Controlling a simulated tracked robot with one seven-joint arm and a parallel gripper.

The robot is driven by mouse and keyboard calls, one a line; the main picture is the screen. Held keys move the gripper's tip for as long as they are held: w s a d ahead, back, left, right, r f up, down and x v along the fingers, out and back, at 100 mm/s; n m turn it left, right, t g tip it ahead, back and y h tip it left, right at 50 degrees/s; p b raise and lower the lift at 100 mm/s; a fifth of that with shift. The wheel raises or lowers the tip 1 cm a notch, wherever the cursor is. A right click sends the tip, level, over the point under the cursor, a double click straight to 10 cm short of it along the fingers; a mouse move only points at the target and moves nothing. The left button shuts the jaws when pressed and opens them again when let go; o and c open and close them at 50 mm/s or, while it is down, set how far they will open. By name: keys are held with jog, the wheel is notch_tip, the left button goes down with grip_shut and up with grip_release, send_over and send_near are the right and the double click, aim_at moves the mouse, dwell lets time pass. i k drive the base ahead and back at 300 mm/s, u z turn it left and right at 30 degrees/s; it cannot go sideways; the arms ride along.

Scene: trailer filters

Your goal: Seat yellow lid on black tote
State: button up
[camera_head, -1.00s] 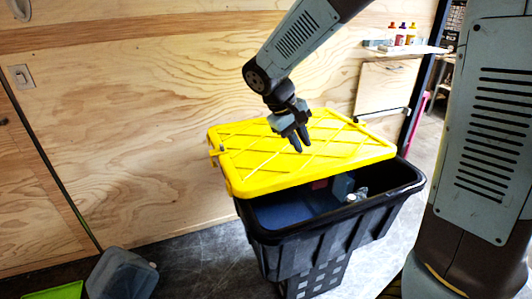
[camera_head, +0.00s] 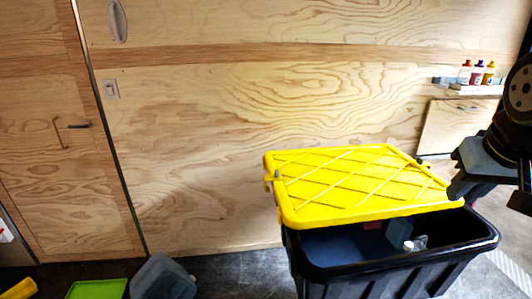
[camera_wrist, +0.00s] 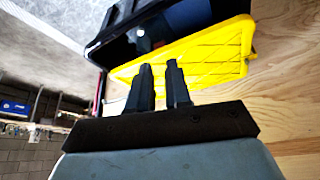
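The yellow lid (camera_head: 350,187) lies askew over the back and left of the black tote (camera_head: 400,277). The tote's front and right stay uncovered, and its inside shows. The lid's left end overhangs the tote's left wall. I cannot tell how the lid rests on the far rim, which is hidden. My gripper (camera_wrist: 159,66) has its two dark fingers a little apart with nothing between them. In the wrist view the lid (camera_wrist: 195,57) and tote (camera_wrist: 118,35) lie beyond the fingertips. In the head view my arm's end is at the right edge, beside the lid's right end.
Inside the tote are a blue item (camera_head: 335,246) and a small clear bottle (camera_head: 419,243). A grey bin (camera_head: 162,278) and a green tray (camera_head: 97,290) stand on the floor at left. A plywood wall (camera_head: 230,130) is behind, with a shelf of bottles (camera_head: 477,75) at right.

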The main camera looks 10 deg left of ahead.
aim_at(324, 187)
jog(key=z, duration=1.15)
jog(key=i, duration=0.1)
jog(key=u, duration=3.25)
jog(key=i, duration=1.8)
jog(key=z, duration=2.65)
